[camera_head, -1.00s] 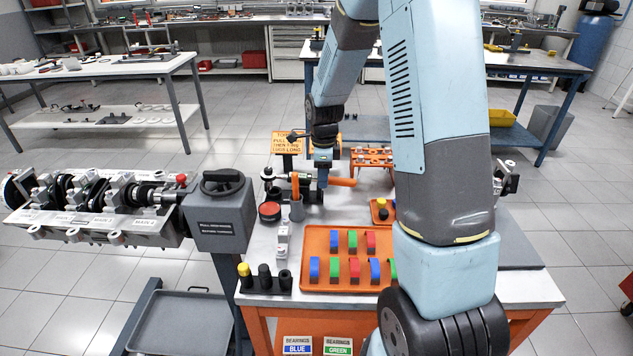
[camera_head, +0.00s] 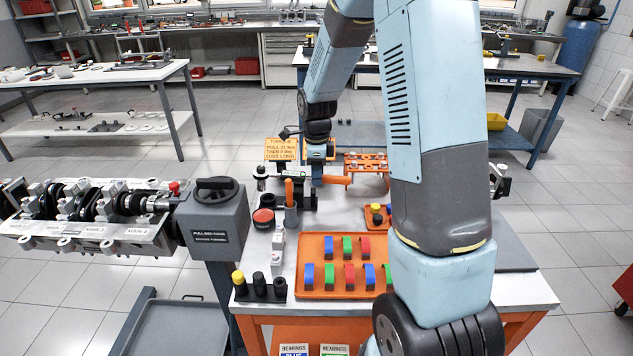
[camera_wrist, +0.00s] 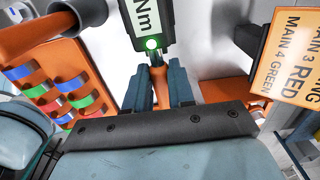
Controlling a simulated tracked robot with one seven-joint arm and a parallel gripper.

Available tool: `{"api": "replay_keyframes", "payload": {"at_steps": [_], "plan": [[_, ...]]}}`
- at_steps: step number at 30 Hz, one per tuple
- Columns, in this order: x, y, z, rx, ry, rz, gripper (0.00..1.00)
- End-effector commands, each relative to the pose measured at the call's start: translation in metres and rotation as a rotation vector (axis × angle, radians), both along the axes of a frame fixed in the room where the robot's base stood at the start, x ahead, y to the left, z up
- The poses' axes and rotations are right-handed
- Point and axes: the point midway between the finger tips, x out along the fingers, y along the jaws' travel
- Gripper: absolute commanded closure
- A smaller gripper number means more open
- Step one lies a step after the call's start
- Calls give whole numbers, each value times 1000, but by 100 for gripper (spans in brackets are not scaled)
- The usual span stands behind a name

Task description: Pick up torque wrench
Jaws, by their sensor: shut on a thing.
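The torque wrench has an orange handle (camera_head: 337,179) and a dark body with a display. In the head view it lies sideways near the back of the workbench, with part of it hidden behind my gripper (camera_head: 317,176). In the wrist view, the blue fingers of my gripper (camera_wrist: 160,82) are closed on both sides of the orange handle. The wrench body (camera_wrist: 150,22) with "Nm" and a lit green light shows just beyond the fingertips. The gap between wrench and bench is too small to tell.
An orange tray (camera_head: 321,290) of coloured bearings is in front. A grey cup (camera_head: 291,216) with an orange-handled tool and a red button (camera_head: 263,217) stand close left. An orange sign (camera_head: 281,149) and an orange rack (camera_head: 366,162) stand behind. An engine block (camera_head: 90,215) is at left.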

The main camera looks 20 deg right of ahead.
Motion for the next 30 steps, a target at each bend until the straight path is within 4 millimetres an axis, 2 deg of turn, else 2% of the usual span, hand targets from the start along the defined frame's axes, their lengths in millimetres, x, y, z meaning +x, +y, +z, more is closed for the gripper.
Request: {"api": "replay_keyframes", "payload": {"at_steps": [12, 21, 30], "plan": [[-54, 11, 67, 0, -5, 1, 100], [-106, 21, 88, 1, -4, 0, 100], [-132, 26, 100, 0, -2, 1, 100]]}}
